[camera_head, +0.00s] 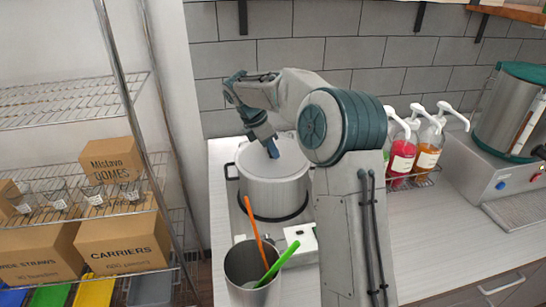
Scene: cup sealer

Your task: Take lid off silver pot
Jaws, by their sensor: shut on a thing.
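The silver pot (273,193) stands on the white counter, left of my arm. It has a dark band near its base and a dark side handle at its left. Its lid (250,160) covers the top and looks level on the rim; I see no clear gap. My gripper (272,152) points down over the middle of the lid, its blue fingers shut on the lid's handle. The handle itself is hidden by the fingers.
A metal container (240,272) with an orange and a green utensil stands in front of the pot. Pump bottles (402,157) and a large dispenser (508,112) stand at the right. A wire shelf with boxes (125,240) is at the left. Tiled wall behind.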

